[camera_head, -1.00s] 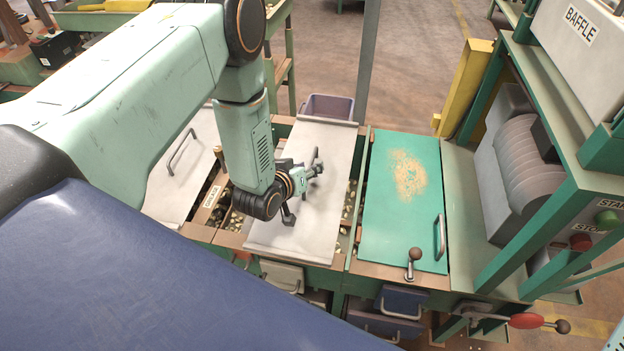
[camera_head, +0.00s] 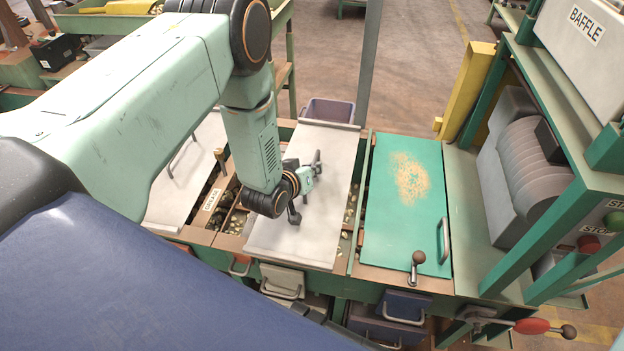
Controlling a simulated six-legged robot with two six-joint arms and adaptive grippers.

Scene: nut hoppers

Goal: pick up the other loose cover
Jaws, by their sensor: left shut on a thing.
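A pale grey loose cover (camera_head: 325,225) lies over the middle hopper, with nuts showing along its edges. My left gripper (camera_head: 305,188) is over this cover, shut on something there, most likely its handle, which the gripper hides. Another pale grey cover (camera_head: 190,180) with a bar handle lies to the left, partly hidden by my left arm. A green cover (camera_head: 400,190) with a tan patch and a handle sits over the right hopper. My right gripper is not in view.
A machine marked BAFFLE (camera_head: 520,160) stands at the right with a red-handled lever (camera_head: 530,326) below it. A grey-purple bin (camera_head: 330,111) stands behind the middle hopper. Drawers (camera_head: 404,305) hang below the front edge.

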